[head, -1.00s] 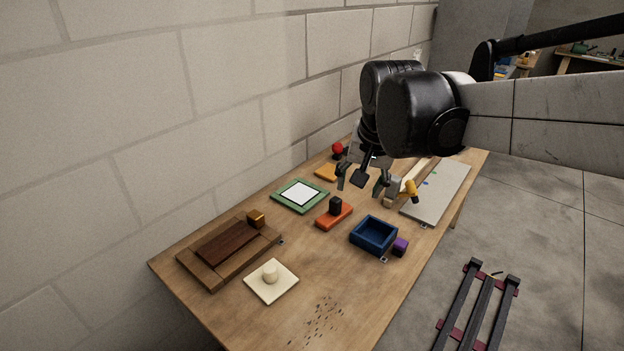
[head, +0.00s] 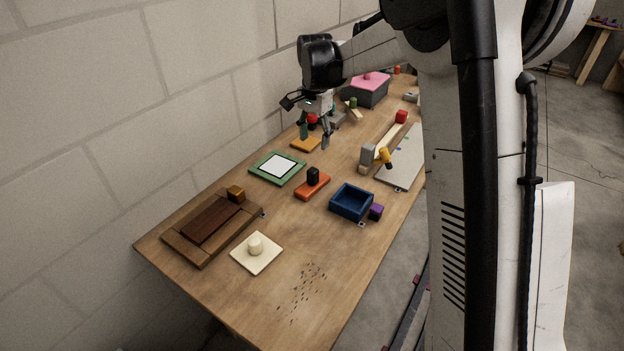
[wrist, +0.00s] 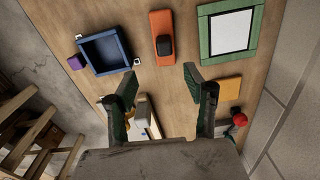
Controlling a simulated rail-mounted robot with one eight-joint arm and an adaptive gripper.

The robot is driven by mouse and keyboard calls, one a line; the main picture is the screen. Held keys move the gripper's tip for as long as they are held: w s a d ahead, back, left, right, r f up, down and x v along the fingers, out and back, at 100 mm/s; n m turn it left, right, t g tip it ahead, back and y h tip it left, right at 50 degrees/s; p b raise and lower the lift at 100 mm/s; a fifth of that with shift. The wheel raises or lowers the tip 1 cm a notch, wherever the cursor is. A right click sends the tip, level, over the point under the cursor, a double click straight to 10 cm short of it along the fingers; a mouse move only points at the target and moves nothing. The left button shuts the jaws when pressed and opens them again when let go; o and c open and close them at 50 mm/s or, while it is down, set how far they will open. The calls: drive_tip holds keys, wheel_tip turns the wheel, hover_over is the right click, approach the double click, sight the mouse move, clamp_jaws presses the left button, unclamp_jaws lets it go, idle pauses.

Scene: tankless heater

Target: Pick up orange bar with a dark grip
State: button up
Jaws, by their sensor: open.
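The orange bar (head: 313,189) lies flat on the wooden table, between the green-framed white square and the blue tray. Its dark grip (head: 313,175) stands up from it as a small black block. In the wrist view the orange bar (wrist: 161,38) is near the top middle, with the dark grip (wrist: 164,45) on it. My gripper (head: 315,140) is open and empty, above the table and beyond the bar in the head view. In the wrist view its two fingers (wrist: 160,78) are spread apart, and the bar lies ahead of them, clear of both.
The blue tray (head: 333,201) and a purple cube (head: 376,211) are right of the bar. The green frame (head: 257,174) is left of it. A yellow-orange plate (head: 305,144) and red ball (head: 312,118) are near my gripper. A cream plate with a knob (head: 257,263) is nearer the front.

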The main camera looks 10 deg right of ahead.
sight(313, 169)
drive_tip(key=f, duration=0.9)
drive_tip(key=shift+w+f, duration=0.25)
drive_tip(key=shift+w, duration=0.1)
drive_tip(key=shift+w+a+f, duration=0.1)
drive_tip(key=shift+f, duration=1.2)
drive_tip(key=shift+w+f, duration=0.1)
drive_tip(key=shift+f, duration=1.2)
clamp_jaws()
